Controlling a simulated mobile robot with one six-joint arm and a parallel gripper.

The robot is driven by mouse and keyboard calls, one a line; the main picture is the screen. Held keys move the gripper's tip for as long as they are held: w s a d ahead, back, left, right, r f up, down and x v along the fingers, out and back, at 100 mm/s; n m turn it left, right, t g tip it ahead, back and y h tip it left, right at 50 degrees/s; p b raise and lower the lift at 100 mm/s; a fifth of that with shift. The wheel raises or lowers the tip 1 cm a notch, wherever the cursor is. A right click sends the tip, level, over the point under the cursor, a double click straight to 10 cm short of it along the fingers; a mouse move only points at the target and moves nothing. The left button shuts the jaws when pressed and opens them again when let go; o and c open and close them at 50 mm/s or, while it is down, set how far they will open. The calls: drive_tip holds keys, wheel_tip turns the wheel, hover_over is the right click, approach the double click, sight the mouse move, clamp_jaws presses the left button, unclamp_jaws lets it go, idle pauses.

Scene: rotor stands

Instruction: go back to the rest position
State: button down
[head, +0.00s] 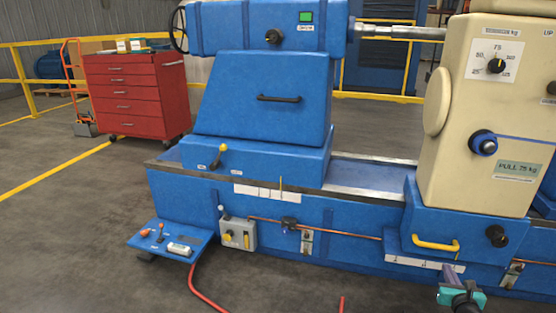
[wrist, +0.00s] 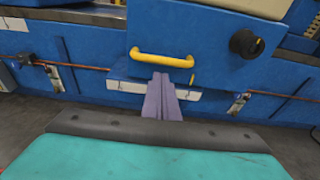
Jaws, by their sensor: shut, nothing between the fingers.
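My gripper (head: 451,273) shows at the bottom right of the head view, in front of the blue machine. In the wrist view its purple fingers (wrist: 162,97) are together, with nothing between them. The fingertips appear just below a yellow handle (wrist: 162,61) on a blue housing and are apart from it in the picture. The same yellow handle (head: 435,245) is in the head view, above my gripper. How far the fingertips are from the machine front is hard to tell.
The blue machine bed (head: 270,205) runs along the front, with a cream cabinet (head: 485,110) at right. A low blue shelf (head: 170,241) juts out at left, near a red hose (head: 205,295). A red tool chest (head: 135,95) stands behind left. Floor at left is clear.

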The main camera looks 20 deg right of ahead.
drive_tip(key=w+a+n+t+y+p, duration=0.1)
drive_tip(key=w+a+n+y+p, duration=0.5)
drive_tip(key=w+a, duration=1.5)
drive_tip(key=a+f+n+g+y+p, duration=0.2)
drive_tip(key=a+f+n+y+p, duration=0.15)
drive_tip(key=a, duration=1.05)
drive_tip(key=a+f+n+g+y+p, duration=0.2)
drive_tip(key=a+f+n+y+p, duration=0.15)
drive_tip(key=a, duration=1.05)
drive_tip(key=s+a+f+n+g+y+p, duration=0.1)
drive_tip(key=s+a+f+n+g+p, duration=0.25)
drive_tip(key=s+a+n, duration=0.5)
drive_tip(key=s+a+f+n+g+y+p, duration=0.25)
drive_tip(key=s+a+n+g, duration=0.3)
drive_tip(key=a, duration=0.55)
drive_tip(key=s+d+f+n+g+h, duration=0.1)
drive_tip(key=s+d+n+g+h, duration=0.2)
drive_tip(key=s+n, duration=0.5)
drive_tip(key=s+d+f+n+g+h+p, duration=0.1)
drive_tip(key=s+d+n+g+h, duration=0.2)
drive_tip(key=s+n, duration=0.5)
drive_tip(key=shift+s+d+h+p, duration=0.3)
drive_tip(key=shift+s+d+h, duration=0.45)
drive_tip(key=shift+s+d, duration=0.4)
